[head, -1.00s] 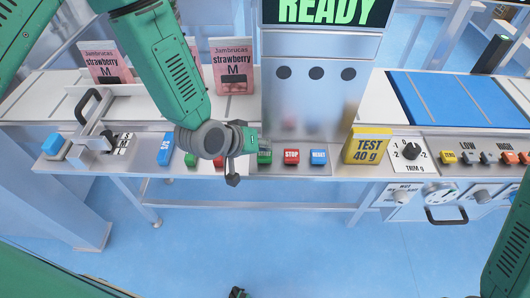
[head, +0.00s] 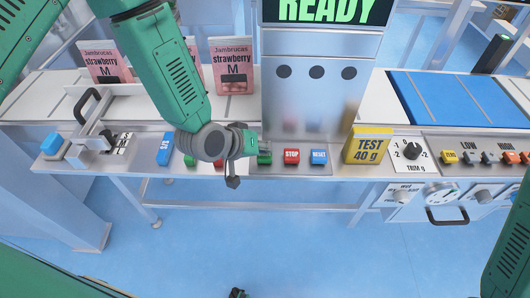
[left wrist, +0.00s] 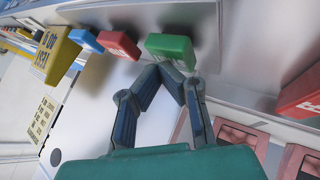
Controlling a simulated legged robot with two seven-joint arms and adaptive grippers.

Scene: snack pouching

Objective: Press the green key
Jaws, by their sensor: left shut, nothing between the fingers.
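The green key (head: 264,159) stands left of the red STOP key (head: 291,156) on the front ledge below the READY display. My left gripper (head: 265,150) is shut and empty, with its fingertips at the green key, partly covering it in the head view. In the left wrist view the closed fingertips (left wrist: 168,70) point at the near edge of the green key (left wrist: 172,46). I cannot tell whether they touch it.
A blue RESET key (head: 318,157) and a yellow TEST 40 g block (head: 368,146) stand to the right. Another green key (head: 190,160) and a red key (head: 218,164) lie left, partly behind my arm. Pink strawberry pouches (head: 233,66) stand behind.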

